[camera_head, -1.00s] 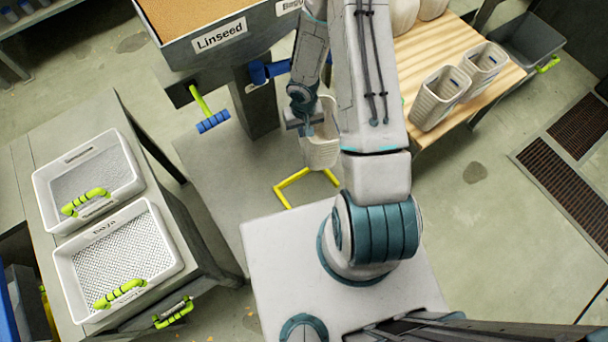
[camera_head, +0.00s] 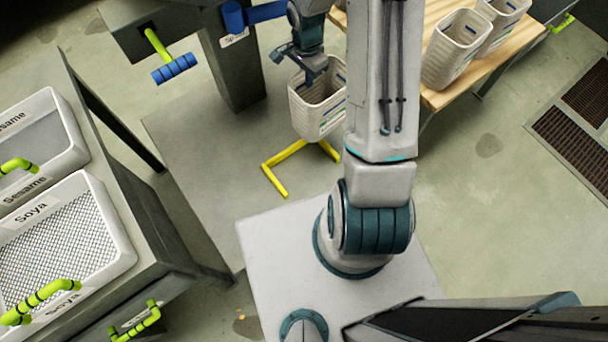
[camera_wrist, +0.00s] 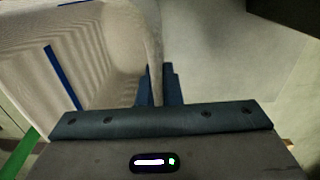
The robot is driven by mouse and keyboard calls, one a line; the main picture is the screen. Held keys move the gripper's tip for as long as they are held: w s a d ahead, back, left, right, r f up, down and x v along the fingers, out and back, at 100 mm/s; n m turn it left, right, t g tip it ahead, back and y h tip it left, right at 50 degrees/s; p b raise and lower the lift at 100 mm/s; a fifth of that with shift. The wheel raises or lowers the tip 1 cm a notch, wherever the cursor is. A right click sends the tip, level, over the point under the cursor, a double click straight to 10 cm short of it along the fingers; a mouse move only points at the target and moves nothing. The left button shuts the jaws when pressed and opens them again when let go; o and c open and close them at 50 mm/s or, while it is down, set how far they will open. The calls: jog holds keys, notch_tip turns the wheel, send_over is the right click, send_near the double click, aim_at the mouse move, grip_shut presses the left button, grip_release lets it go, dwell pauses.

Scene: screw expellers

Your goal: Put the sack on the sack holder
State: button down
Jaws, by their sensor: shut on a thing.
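The sack (camera_head: 318,113) is a whitish, ribbed, open-topped bag hanging upright from my gripper (camera_head: 311,74). My gripper is shut on its rim. In the wrist view the sack wall (camera_wrist: 100,50) fills the left side, with its rim between the fingers (camera_wrist: 160,88). A yellow angular bracket (camera_head: 270,178), which appears to be the sack holder, is low, just below the sack in the head view. The sack hides part of it. I cannot tell the height gap between them.
More ribbed sacks (camera_head: 450,50) stand on a wooden table (camera_head: 437,98) at the upper right. A grey bench with white Sesame and Soya trays (camera_head: 112,262) is at the left. A blue-gripped lever (camera_head: 174,68) and grey post (camera_head: 238,80) stand at the upper left.

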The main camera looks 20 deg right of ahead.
jog(key=s+a+f+b, duration=0.5)
jog(key=s+a+f, duration=0.2)
jog(key=s+f, duration=0.2)
jog(key=shift+a+f+m+b, duration=0.2)
jog(key=shift+f+m+b, duration=0.2)
jog(key=shift+f, duration=0.75)
jog(key=shift+f+b, duration=0.2)
jog(key=shift+b, duration=0.1)
jog(key=c, duration=1.6)
grip_release()
jog(key=shift+r, duration=0.1)
